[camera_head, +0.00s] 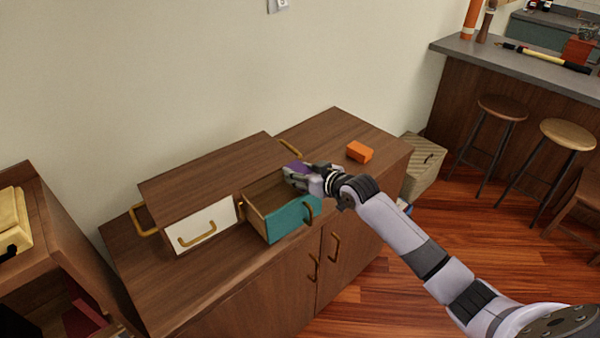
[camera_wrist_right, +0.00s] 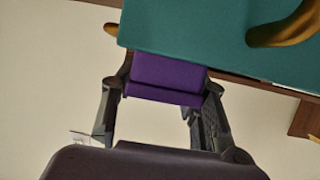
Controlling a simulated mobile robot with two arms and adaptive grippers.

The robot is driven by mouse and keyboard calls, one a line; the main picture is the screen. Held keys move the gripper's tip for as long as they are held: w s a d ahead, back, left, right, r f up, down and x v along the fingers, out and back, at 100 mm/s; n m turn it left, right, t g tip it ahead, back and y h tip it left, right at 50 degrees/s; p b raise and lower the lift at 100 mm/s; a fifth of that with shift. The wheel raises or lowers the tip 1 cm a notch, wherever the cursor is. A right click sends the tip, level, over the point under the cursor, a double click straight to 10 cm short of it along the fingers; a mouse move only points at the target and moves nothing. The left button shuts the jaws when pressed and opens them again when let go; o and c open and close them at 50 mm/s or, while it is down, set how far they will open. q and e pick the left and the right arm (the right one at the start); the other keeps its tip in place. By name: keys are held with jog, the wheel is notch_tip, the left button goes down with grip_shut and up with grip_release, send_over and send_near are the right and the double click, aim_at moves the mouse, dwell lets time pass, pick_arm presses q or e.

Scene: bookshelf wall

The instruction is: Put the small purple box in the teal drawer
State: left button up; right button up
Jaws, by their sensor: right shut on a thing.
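The small purple box (camera_head: 297,168) is held between the fingers of my right gripper (camera_head: 295,177). In the right wrist view the purple box (camera_wrist_right: 166,78) fills the gap between both fingers. The teal drawer (camera_head: 292,222) is pulled open from the small wooden cabinet, and part of its wooden inside shows. My right gripper is over the right back part of this drawer, and its height above it is hard to tell. The teal front (camera_wrist_right: 190,30) with its brass handle also shows in the right wrist view. My left gripper is not in view.
An orange box (camera_head: 360,152) lies on the wooden sideboard (camera_head: 385,150), right of my gripper. Shelving stands at the left. A striped box (camera_head: 424,165) and stools (camera_head: 503,108) stand at the right.

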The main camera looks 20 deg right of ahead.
jog(key=shift+f, duration=0.25)
jog(key=shift+f+b, duration=0.3)
jog(key=shift+f, duration=0.35)
jog(key=o, duration=0.8)
jog(key=shift+r, duration=0.1)
jog(key=shift+r, duration=0.2)
jog(key=v, duration=1.2)
jog(key=shift+r, duration=0.3)
